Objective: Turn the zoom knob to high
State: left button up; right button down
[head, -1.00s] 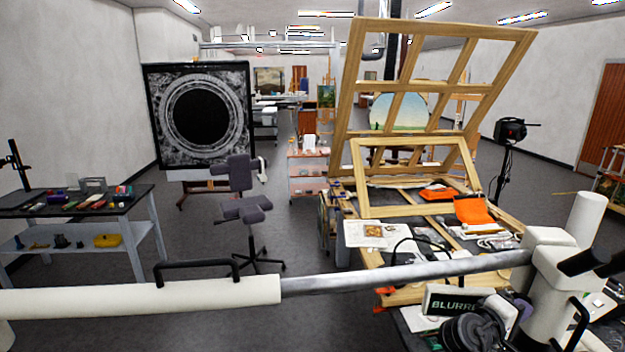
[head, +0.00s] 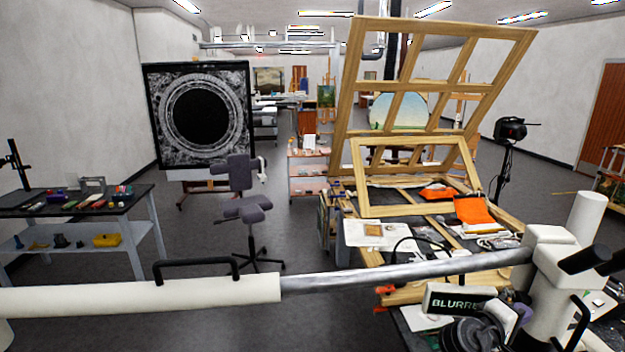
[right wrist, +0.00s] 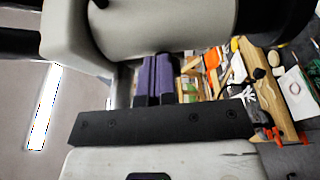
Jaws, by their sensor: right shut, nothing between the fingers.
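The white microscope head (head: 560,275) hangs at the end of a long boom at the right, with black eyepieces (head: 583,260) on its right side. I cannot make out the zoom knob for certain in either view. My right gripper (head: 522,306) is beside the lower left of the microscope head, mostly hidden by my own wrist. In the right wrist view, my right gripper's purple fingers (right wrist: 155,68) are together and empty, with their tips close to a pale rounded body (right wrist: 165,25). I cannot tell whether they touch it. My left gripper is not in view.
A small display (head: 458,300) reading "BLURRE…" stands left of the microscope head. The boom (head: 400,274) crosses the foreground. Behind it, a table holds a wooden frame (head: 362,185), papers and an orange cloth (head: 474,209). Open floor lies left of the table.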

jog(key=shift+d+f+b, duration=0.15)
jog(key=shift+f+b, duration=0.2)
jog(key=shift+f, duration=0.45)
jog(key=shift+s, duration=0.1)
jog(key=a, duration=0.6)
jog(key=shift+w, duration=0.35)
dwell(0.3)
jog(key=shift+a+r, duration=0.1)
